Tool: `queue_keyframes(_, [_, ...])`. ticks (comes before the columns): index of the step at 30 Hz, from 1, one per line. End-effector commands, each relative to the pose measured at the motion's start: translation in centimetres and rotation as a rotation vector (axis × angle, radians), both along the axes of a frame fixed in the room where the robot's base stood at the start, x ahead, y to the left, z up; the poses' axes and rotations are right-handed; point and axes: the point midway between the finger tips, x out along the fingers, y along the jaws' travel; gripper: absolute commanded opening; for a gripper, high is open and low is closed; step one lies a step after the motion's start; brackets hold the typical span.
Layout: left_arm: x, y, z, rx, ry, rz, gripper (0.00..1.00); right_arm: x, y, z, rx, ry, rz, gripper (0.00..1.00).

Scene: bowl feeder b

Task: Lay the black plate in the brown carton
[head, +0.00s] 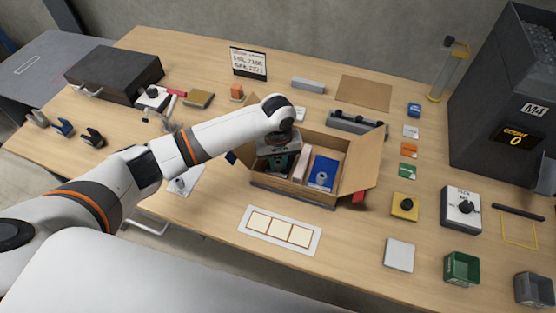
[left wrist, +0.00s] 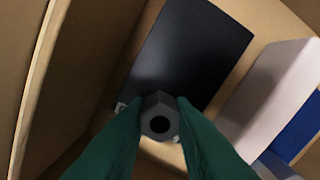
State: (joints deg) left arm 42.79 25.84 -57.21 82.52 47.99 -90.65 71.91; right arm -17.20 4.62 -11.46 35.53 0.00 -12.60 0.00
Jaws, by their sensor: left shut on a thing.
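The brown carton (head: 362,162) stands open on the table, its flaps spread. My left gripper (head: 278,166) reaches down into its left part. In the left wrist view, my gripper's green fingers (left wrist: 158,118) are shut on the grey hexagonal knob of the black plate (left wrist: 190,50). The plate is inside the carton, beside its cardboard wall. I cannot tell whether it touches the floor. In the head view my gripper mostly hides the plate. My right gripper is not in view.
In the carton, a pale pink block (head: 301,163) and a blue plate with a grey knob (head: 323,172) stand right of my gripper. A white card with three squares (head: 280,231) lies in front. A grey rail with black knobs (head: 357,125) lies behind.

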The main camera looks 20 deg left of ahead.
Motion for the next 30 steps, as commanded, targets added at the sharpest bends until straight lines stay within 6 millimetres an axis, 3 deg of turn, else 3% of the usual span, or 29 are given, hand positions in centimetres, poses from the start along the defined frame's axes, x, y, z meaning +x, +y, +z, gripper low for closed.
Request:
queue_keyframes(1, [0.0,0.0,-0.1,0.000,0.001,0.000,0.00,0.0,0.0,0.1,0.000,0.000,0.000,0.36])
queue_keyframes(2, [0.0,0.0,-0.2,0.000,0.001,0.000,0.23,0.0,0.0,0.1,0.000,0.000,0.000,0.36])
queue_keyframes(6, [0.0,0.0,-0.2,0.001,0.000,0.000,0.43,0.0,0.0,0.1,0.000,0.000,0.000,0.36])
queue_keyframes(17, [0.0,0.0,0.4,0.000,-0.001,0.001,0.43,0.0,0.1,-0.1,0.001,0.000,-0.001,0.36])
queue_keyframes(30, [0.1,-0.1,9.0,-0.002,-0.003,0.000,0.43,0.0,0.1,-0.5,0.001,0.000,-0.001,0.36])
